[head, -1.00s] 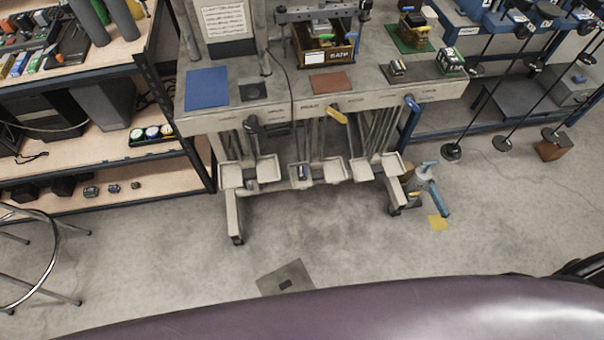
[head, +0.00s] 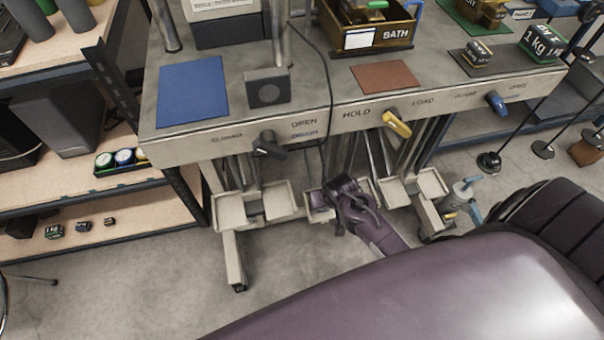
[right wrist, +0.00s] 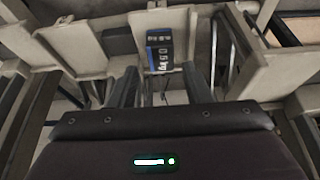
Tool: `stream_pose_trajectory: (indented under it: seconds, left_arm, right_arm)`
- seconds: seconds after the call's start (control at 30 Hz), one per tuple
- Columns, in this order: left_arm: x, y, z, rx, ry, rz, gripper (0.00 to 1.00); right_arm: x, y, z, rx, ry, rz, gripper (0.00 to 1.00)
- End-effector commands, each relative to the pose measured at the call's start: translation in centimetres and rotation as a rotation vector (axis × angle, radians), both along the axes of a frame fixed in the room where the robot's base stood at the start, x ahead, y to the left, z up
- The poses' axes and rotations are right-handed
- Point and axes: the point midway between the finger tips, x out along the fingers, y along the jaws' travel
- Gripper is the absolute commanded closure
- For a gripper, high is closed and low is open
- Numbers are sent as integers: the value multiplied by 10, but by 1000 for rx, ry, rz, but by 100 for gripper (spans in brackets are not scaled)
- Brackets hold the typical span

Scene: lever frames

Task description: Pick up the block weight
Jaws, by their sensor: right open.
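The block weight (right wrist: 160,50) is a dark block with a blue stripe, marked 0.5 kg. In the right wrist view it sits in a pale tray (right wrist: 163,20), ahead of my right gripper (right wrist: 161,78). The two fingers are apart, with the block between and just beyond their tips; I see no grip on it. In the head view my right gripper (head: 328,198) is over the middle trays under the bench and hides the block. My left gripper is not in view.
The bench (head: 230,145) has black (head: 270,145), yellow (head: 397,124) and blue (head: 497,102) levers along its front, above the trays. Pale trays (head: 280,200) flank the gripper. Other weights (head: 540,42) stand on the bench top. A shelf (head: 85,190) is at left.

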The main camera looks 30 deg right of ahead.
Motion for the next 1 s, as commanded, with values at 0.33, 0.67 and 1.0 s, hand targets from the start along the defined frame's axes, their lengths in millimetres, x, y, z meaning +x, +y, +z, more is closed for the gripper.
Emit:
stream_pose_trajectory:
  seconds: [0.33, 0.67, 1.0]
  left_arm:
    - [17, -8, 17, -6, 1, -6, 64]
    - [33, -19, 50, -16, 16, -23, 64]
    - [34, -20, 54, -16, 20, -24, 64]
  right_arm:
    - [16, -4, -29, -1, -3, -3, 56]
    - [34, -9, -64, -1, -3, -2, 56]
    - [34, -9, -66, -1, -3, -2, 61]
